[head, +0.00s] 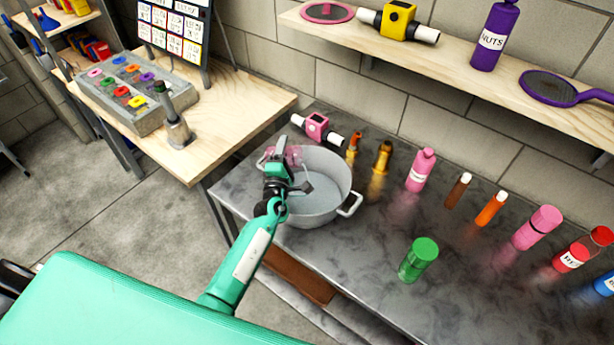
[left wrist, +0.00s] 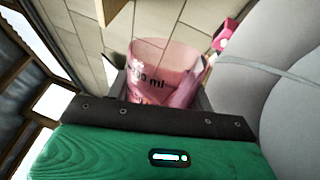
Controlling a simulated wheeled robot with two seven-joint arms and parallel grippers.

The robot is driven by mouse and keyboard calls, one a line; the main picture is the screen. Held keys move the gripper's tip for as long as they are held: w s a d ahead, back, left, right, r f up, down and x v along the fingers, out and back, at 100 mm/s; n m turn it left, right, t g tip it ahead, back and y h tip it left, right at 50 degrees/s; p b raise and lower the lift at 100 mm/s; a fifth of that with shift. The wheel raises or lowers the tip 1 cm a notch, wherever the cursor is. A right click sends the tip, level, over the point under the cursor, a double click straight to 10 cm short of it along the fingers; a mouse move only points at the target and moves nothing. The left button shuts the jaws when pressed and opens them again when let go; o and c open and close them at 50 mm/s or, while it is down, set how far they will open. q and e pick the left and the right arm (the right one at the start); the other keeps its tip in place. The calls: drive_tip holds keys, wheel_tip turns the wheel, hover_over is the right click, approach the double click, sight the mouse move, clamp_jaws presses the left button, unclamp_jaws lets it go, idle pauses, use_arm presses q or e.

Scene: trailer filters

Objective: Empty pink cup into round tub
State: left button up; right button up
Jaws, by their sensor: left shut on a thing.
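A pink translucent cup (left wrist: 163,72) with "ml" lettering sits between the fingers of my left gripper (left wrist: 160,95) in the left wrist view. In the head view the cup (head: 292,154) shows partly behind my left gripper (head: 283,172), which is shut on it. The cup is at the left part of the round grey tub (head: 334,208), near its rim; its exact height above the rim is hard to tell. The tub has side handles and stands on the dark counter. Its inside shows a plain grey-blue bottom. The cup's contents cannot be made out. My right gripper is not in view.
A pink-and-white device (head: 317,127) lies behind the tub. A green jar (head: 418,260), a pink bottle (head: 421,170) and several other bottles stand on the counter (head: 350,265) to the right. A wooden table (head: 235,110) is at left, and a shelf (head: 450,60) runs above.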

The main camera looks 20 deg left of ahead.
sight(299, 148)
use_arm(q)
drive_tip(key=shift+d+r+m+h+p, duration=0.25)
drive_tip(key=shift+r+m+h+p, duration=0.15)
drive_tip(key=shift+m+p, duration=0.55)
idle(0.5)
drive_tip(key=shift+w+d+f+m, duration=0.15)
drive_tip(key=shift+f+m, duration=0.1)
drive_tip(key=shift+m, duration=0.35)
drive_tip(key=shift+s+d+f+m, duration=0.1)
drive_tip(key=shift+d+f+m, duration=0.1)
drive_tip(key=shift+m, duration=0.35)
drive_tip(key=shift+d+r+m+h+p, duration=0.15)
drive_tip(key=shift+m+h+p, duration=0.15)
drive_tip(key=shift+m, duration=0.25)
drive_tip(key=shift+d+r+m+h+p, duration=0.1)
drive_tip(key=shift+r+m+h+p, duration=0.15)
drive_tip(key=shift+m, duration=0.3)
idle(0.5)
drive_tip(key=shift+w+d+f+m, duration=0.1)
drive_tip(key=shift+d+f+m, duration=0.25)
drive_tip(key=shift+f+m, duration=0.5)
idle(0.5)
drive_tip(key=shift+d+r+m+p, duration=0.1)
drive_tip(key=shift+r+m+p, duration=0.15)
drive_tip(key=shift+r+p, duration=0.15)
drive_tip(key=shift+d+r+m+h+p, duration=0.3)
drive_tip(key=shift+r+m+p, duration=0.5)
drive_tip(key=shift+p, duration=0.2)
